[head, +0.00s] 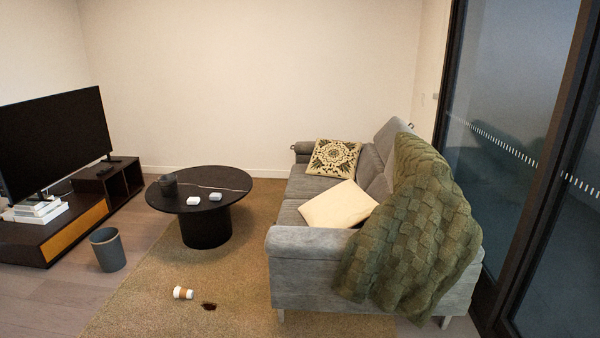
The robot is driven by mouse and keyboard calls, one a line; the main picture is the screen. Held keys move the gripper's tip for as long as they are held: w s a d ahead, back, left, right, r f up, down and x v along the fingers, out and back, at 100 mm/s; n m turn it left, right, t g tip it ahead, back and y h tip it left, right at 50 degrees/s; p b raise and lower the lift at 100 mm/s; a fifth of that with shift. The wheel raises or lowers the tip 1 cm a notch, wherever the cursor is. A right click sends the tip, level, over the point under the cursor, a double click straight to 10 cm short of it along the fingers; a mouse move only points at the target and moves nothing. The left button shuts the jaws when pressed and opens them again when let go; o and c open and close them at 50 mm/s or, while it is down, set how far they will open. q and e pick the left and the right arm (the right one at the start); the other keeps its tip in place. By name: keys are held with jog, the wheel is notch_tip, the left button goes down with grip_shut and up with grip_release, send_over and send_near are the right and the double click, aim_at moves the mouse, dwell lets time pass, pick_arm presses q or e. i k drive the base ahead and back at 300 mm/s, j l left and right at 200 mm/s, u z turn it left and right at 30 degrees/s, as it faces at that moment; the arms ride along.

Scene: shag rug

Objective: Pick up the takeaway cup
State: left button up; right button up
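The takeaway cup (183,293) lies on its side on the tan shag rug (145,300), in the lower middle-left of the head view. It is white with a brown band. A dark brown spill or stain (209,306) is on the rug just to the right of the cup, a little apart from it. Neither of my grippers shows in the head view.
A grey bin (108,250) stands left of the rug, near the low TV unit (75,235). A round black table (206,225) stands behind the cup. A grey sofa (300,260) with a green blanket (415,235) is on the right.

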aim_at(179, 291)
jog(key=i+u, duration=0.2)
jog(key=i, duration=0.25)
jog(key=i+u, duration=0.2)
jog(key=i, duration=0.25)
jog(key=i+l+u, duration=0.15)
jog(key=i, duration=0.3)
jog(key=i+l+u, duration=0.2)
jog(key=i, duration=0.25)
